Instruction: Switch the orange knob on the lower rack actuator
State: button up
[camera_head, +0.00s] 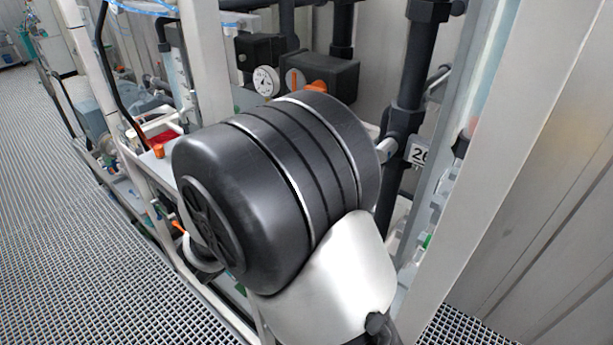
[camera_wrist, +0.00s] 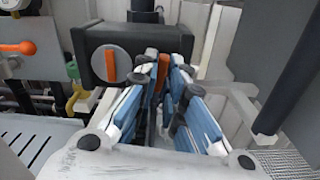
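A black actuator box (camera_wrist: 90,42) stands ahead of my gripper in the wrist view. Its front face carries an upright orange strip (camera_wrist: 111,66) at the left and an orange knob (camera_wrist: 162,72) at the right. My gripper (camera_wrist: 165,73) has its blue-and-white fingers apart, with the orange knob in the narrow gap between the tips. I cannot tell whether either tip touches it. In the head view the black box (camera_head: 340,72) shows behind my arm, with the orange knob (camera_head: 317,86) at its front; my arm hides the fingers there.
A round white gauge (camera_head: 266,80) sits left of the box. An orange-handled valve (camera_wrist: 18,48) is at the far left of the wrist view. A dark vertical pipe (camera_head: 412,85) and a pale post (camera_head: 500,170) stand to the right. Open grated floor (camera_head: 60,230) lies left.

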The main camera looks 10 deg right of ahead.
jog(key=o, duration=0.4)
jog(key=shift+o, duration=0.2)
jog(key=v, duration=1.2)
jog(key=shift+d, duration=0.1)
